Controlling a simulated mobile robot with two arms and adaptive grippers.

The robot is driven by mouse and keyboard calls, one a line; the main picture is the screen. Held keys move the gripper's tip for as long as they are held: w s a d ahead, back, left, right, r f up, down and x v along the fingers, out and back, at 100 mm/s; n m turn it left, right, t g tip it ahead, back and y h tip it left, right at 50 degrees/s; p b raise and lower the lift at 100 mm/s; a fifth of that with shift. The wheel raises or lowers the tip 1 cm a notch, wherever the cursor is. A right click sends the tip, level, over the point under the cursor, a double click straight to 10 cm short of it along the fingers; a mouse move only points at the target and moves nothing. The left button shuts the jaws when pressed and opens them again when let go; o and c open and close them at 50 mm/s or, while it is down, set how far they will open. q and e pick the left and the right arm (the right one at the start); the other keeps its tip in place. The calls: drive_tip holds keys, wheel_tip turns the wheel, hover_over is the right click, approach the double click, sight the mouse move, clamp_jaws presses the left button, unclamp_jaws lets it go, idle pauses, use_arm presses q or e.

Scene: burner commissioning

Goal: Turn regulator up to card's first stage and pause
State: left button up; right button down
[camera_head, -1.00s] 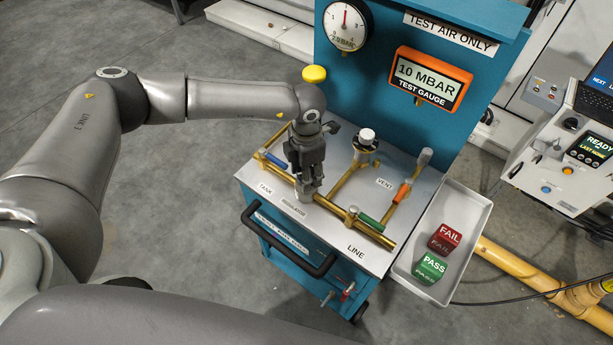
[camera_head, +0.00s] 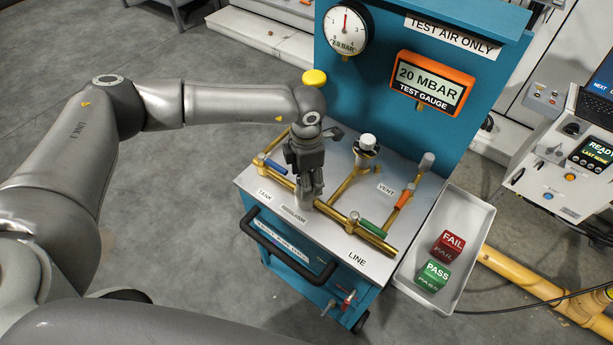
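My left gripper (camera_head: 306,187) points down at the regulator (camera_head: 304,199) on the bench's brass pipe, above the REGULATOR label. Its fingers are closed around the regulator knob, which they mostly hide. The orange test gauge (camera_head: 431,83) reads 20 MBAR. The round dial (camera_head: 346,28) on the blue panel reads about 2 bar. No stage card can be made out. My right gripper is out of view.
Blue (camera_head: 275,166), green (camera_head: 373,228) and orange (camera_head: 404,197) valve handles lie along the pipes. A white-topped fitting (camera_head: 367,142) stands behind. A tray (camera_head: 474,207) at right holds a red FAIL block (camera_head: 448,245) and a green PASS block (camera_head: 433,275).

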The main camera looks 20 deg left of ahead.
use_arm(q)
wheel_tip(320, 180, up, 12)
idle(0.8)
idle(0.3)
